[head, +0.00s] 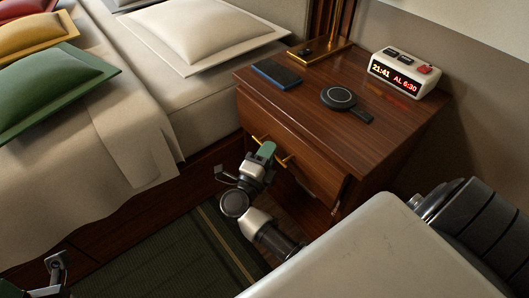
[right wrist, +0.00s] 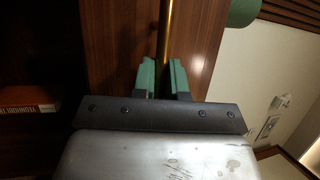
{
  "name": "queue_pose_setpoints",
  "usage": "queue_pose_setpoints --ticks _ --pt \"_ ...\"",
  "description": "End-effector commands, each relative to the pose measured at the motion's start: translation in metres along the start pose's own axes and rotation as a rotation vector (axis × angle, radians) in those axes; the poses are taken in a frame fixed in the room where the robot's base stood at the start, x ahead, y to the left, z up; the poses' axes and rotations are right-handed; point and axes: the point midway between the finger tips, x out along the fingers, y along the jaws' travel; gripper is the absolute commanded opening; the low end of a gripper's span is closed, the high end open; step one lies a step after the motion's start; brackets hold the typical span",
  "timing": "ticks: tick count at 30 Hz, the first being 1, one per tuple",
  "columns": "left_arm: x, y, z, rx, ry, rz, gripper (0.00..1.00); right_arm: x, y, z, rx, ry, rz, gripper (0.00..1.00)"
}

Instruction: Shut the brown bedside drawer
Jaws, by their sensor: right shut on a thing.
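The brown bedside drawer (head: 290,138) is in the upper front of the wooden nightstand, and its front lies close to the cabinet; a small gap is hard to judge. Its brass handle (head: 282,160) is partly hidden by my right gripper (head: 263,152). In the right wrist view the handle (right wrist: 163,40) runs as a gold bar between the green finger pads of the right gripper (right wrist: 163,78), which is shut on it. Part of my left gripper (head: 57,265) shows at the lower left, away from the nightstand; its jaws are unclear.
The bed (head: 120,140) stands left. A reddish book (right wrist: 28,108) shows in the wrist view.

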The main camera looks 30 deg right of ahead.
Motion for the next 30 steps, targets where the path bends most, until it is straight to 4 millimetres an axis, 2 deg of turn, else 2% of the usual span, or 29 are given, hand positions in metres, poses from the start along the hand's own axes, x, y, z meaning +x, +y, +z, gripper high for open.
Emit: queue_pose_setpoints --ticks 1,5,14,15,19,30 --pt "0.006 0.0 -0.001 0.0 -0.001 -0.001 0.0 0.01 0.0 -0.004 -0.004 0.002 0.0 0.0" --pt "0.008 0.0 -0.003 0.0 -0.006 -0.003 0.0 0.025 0.005 -0.011 -0.003 0.0 0.001 0.0" --pt "0.005 0.0 -0.003 0.0 -0.012 -0.005 0.0 0.03 0.007 -0.013 -0.001 0.001 0.0 0.0" --pt "0.005 0.0 -0.003 0.0 -0.012 -0.005 0.0 0.03 0.007 -0.013 -0.001 0.002 0.0 0.15" --pt "0.006 0.0 -0.003 0.0 -0.01 -0.005 0.0 0.029 0.007 -0.012 -0.001 0.001 0.0 0.35" --pt "0.008 0.0 -0.003 0.0 -0.002 -0.002 0.0 0.026 0.007 -0.012 -0.001 0.0 0.002 0.36"
